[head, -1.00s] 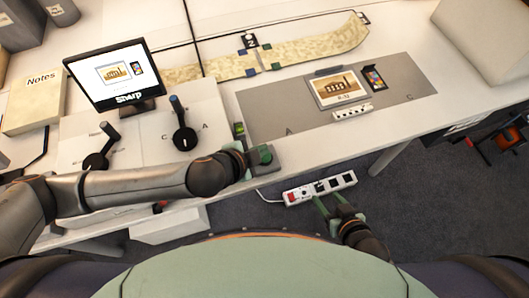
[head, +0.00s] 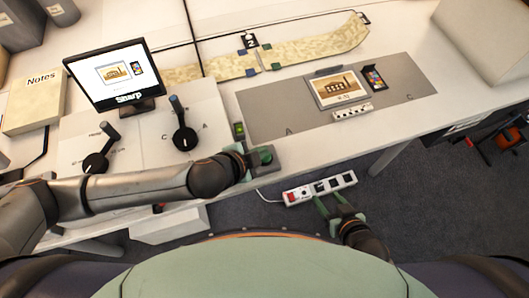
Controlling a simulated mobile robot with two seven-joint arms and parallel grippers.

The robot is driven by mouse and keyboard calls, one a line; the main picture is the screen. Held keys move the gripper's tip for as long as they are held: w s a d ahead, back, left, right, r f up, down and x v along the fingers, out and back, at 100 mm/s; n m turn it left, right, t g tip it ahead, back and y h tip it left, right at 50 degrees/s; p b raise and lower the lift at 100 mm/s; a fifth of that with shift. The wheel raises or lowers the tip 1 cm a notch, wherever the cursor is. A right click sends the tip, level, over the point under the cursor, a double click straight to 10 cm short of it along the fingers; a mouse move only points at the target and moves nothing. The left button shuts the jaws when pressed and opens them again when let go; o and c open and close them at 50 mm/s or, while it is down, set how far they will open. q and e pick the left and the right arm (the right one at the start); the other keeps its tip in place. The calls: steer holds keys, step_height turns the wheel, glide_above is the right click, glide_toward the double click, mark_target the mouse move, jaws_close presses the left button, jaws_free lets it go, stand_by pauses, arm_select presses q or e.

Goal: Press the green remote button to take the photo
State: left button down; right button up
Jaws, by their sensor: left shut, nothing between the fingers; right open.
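My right gripper (head: 334,206) is open and empty, low beyond the table's front edge, below the power strip. The photo (head: 338,88), a brown building picture, lies on the grey mat (head: 270,112). The monitor (head: 112,76) shows the photo and colour card above the word "Sharp".
A colour card (head: 374,78) and a white scale bar (head: 352,112) lie by the photo. A power strip (head: 320,188) is below the table edge.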

arm_select(q)
steer(key=shift+f, duration=0.6)
stand_by(0.9)
steer(key=shift+r, duration=0.1)
steer(key=shift+r+p, duration=0.85)
steer(key=shift+p, duration=0.1)
step_height(320, 180, up, 3)
steer(key=p, duration=0.3)
steer(key=shift+f, duration=0.1)
steer(key=shift+r+p, duration=0.75)
steer(key=shift+r, duration=0.4)
steer(key=shift+f, duration=0.1)
